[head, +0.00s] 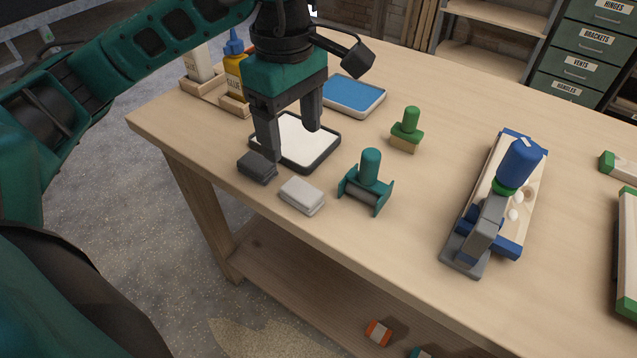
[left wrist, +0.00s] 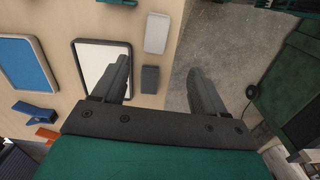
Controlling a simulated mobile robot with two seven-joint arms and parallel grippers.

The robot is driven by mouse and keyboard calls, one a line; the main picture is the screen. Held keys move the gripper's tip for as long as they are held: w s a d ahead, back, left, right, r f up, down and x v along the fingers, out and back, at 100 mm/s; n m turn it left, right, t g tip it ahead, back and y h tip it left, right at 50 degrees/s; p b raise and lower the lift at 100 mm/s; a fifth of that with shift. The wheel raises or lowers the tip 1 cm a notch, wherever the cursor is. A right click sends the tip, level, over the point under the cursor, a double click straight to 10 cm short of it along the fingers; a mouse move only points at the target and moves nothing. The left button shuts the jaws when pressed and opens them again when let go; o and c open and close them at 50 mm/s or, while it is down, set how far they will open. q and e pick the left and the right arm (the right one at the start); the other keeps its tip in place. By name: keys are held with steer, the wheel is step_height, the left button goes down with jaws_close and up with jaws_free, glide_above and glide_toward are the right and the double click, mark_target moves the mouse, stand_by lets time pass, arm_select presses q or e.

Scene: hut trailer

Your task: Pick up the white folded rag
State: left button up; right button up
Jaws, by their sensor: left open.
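The white folded rag (head: 302,195) lies flat near the front edge of the wooden table. It also shows in the left wrist view (left wrist: 157,33), at the top middle. A dark grey folded rag (head: 257,167) lies just left of it in the head view. My left gripper (head: 291,142) points down, open and empty, above the table by the white-topped tray and the grey rag. It is up and to the left of the white rag in the head view, apart from it. In the left wrist view its open fingers (left wrist: 158,68) straddle the grey rag's position. My right gripper is out of view.
The dark-rimmed tray (head: 332,157) lies behind the rags. A teal-handled tool (head: 369,175) stands close to the white rag's right. A blue tray (head: 354,95), glue bottles (head: 236,72) and a green-handled stamp (head: 409,122) are farther back. The table's front edge is near.

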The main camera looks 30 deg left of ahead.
arm_select(q)
glide_above(301, 190)
steer(key=f, duration=0.4)
steer(key=a+f, duration=0.1)
steer(key=f, duration=0.1)
steer(key=shift+s+f, duration=0.3)
steer(key=shift+s, duration=0.05)
steer(key=shift+w+d+f, duration=0.1)
steer(key=shift+d+f, duration=0.05)
steer(key=shift+f, duration=0.85)
steer(key=shift+w+d+f, duration=0.15)
steer(key=shift+d+f, duration=0.05)
steer(key=shift+f, duration=0.85)
steer(key=shift+w+d+f, duration=0.1)
steer(key=shift+d+f, duration=0.05)
steer(key=shift+f, duration=0.85)
steer(key=shift+c, duration=0.2)
steer(key=c, duration=1.1)
